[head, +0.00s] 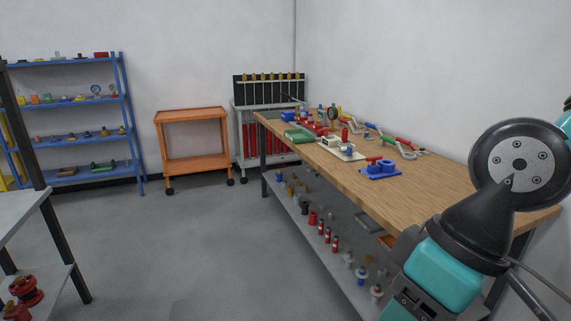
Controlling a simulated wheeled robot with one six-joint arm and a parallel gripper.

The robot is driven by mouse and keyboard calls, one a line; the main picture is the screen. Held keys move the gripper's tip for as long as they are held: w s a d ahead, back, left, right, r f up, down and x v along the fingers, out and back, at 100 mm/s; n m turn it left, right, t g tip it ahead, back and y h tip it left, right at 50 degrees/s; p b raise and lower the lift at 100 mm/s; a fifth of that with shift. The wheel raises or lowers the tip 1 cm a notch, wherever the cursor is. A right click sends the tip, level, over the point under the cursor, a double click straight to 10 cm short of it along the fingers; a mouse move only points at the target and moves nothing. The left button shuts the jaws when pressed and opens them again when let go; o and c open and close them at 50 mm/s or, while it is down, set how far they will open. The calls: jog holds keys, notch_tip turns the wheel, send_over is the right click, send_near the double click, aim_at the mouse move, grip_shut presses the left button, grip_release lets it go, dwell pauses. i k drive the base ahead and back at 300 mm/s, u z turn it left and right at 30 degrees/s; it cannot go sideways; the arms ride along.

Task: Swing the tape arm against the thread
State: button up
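The wooden workbench (412,186) runs along the right wall with small fittings and fixtures on it. A blue fixture (380,173) with a red part on top sits nearest to me. Behind it lies a pale board (341,151) with small parts and a red upright piece (345,133). The tape arm and the thread are too small to make out for certain among these. My own arm fills the right foreground and hides part of the bench's near end. The fingers of my gripper do not show.
The lower shelf (312,219) of the bench holds several valves and fittings. An orange cart (192,162) and a rack (270,92) stand at the back. A blue shelf unit (67,103) is at the back left, a grey table (18,205) at the left. The floor between is clear.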

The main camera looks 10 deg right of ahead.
aim_at(349, 150)
jog(key=u, duration=0.15)
jog(key=i, duration=2.9)
jog(key=u, duration=0.2)
